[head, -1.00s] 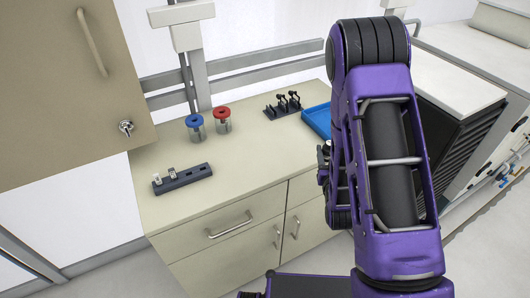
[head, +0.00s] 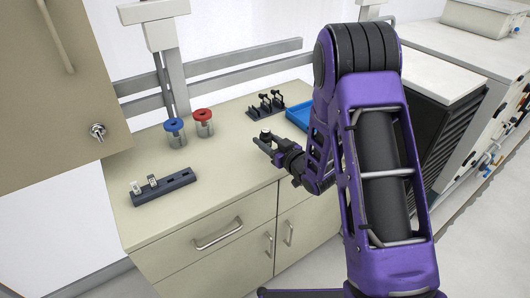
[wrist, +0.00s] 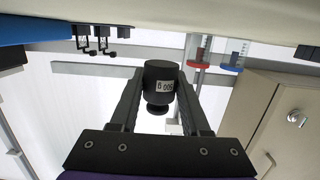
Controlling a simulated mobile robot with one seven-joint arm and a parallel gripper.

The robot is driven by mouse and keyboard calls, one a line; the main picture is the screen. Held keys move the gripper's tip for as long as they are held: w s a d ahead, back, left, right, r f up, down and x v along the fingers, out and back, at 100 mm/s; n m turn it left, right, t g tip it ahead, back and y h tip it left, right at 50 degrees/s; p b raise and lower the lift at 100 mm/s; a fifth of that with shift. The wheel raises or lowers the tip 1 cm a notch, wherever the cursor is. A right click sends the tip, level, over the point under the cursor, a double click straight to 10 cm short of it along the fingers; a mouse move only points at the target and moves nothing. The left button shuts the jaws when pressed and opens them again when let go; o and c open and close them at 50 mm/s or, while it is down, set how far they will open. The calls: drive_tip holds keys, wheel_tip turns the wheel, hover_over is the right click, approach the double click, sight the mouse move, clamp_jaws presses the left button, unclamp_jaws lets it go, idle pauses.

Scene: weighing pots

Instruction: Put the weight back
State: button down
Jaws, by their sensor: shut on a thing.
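A dark cylindrical weight with a knob (wrist: 160,80) sits between the fingers of my gripper (wrist: 157,95) in the wrist view, its white label reading about 500 g upside down. In the head view the weight (head: 266,134) is a small dark shape at the tip of my gripper (head: 264,141), above the counter. My gripper is shut on it. A dark slotted block (head: 176,183) lies at the counter's front left; two small pale pieces stand in its left part and its right slots look empty.
The beige counter (head: 225,165) is bare between the block and my gripper. Jars with blue (head: 174,125) and red (head: 203,115) ring tops stand behind. A black stand with several upright parts (head: 265,104) and a blue tray (head: 299,116) are at the back right. A cabinet (head: 60,90) hangs left.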

sight(266, 157)
drive_tip(key=shift+f, duration=1.85)
drive_tip(key=shift+b, duration=0.3)
drive_tip(key=shift+f, duration=0.1)
drive_tip(key=shift+c, duration=1.8)
unclamp_jaws()
drive_tip(key=shift+f, duration=0.1)
